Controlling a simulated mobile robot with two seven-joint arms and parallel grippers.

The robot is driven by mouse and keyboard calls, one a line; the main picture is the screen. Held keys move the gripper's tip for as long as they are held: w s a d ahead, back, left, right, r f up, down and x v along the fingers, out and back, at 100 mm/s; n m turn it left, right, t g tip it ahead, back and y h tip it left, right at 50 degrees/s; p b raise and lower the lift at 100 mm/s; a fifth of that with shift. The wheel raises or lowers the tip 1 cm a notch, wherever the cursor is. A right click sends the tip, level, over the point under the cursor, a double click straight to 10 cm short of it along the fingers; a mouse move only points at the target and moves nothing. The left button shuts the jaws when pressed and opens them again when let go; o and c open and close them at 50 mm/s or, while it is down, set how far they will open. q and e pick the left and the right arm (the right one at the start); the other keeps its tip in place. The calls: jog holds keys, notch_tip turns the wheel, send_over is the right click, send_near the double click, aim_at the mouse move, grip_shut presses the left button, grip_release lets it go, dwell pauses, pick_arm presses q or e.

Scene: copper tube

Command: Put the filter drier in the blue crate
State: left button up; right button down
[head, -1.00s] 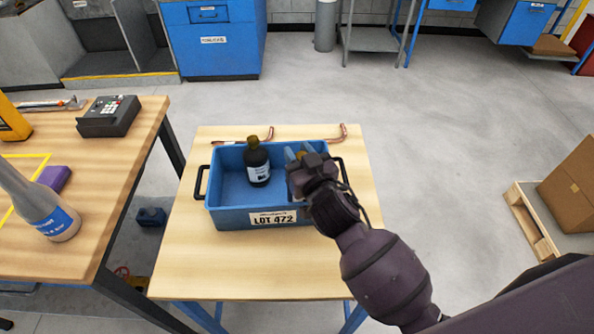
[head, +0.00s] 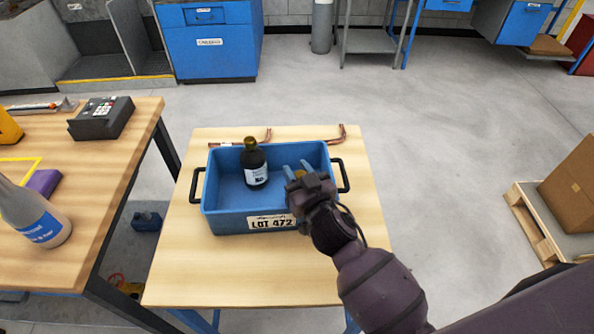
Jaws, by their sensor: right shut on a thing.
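The blue crate (head: 228,224) stands on a small wooden table, with a "LOT 472" label on its near wall and black handles at both ends. My right gripper (head: 298,168) is over the right part of the crate, its blue-grey fingers shut on a small brass-coloured thing (head: 299,175). I take this to be the filter drier; my gripper hides most of it, and I cannot tell whether it touches the crate floor. My left gripper is out of view.
A dark bottle (head: 254,167) with a white label stands in the crate, left of my gripper. Copper tubes (head: 335,138) lie behind the crate. The left bench (head: 85,215) holds a grey bottle (head: 32,212) and a keypad device (head: 101,118). The small table's front is clear.

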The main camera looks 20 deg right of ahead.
jog(key=c, duration=0.8)
grip_release()
jog(key=shift+c, duration=0.2)
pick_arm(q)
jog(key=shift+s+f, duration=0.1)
pick_arm(e)
jog(key=shift+r, duration=0.15)
jog(key=shift+s, duration=0.25)
jog(key=shift+s+d, duration=0.25)
jog(key=shift+s, duration=1.65)
jog(key=shift+s+d, duration=0.3)
jog(key=shift+s, duration=1.65)
jog(key=shift+s+d, duration=0.25)
jog(key=shift+s, duration=1.65)
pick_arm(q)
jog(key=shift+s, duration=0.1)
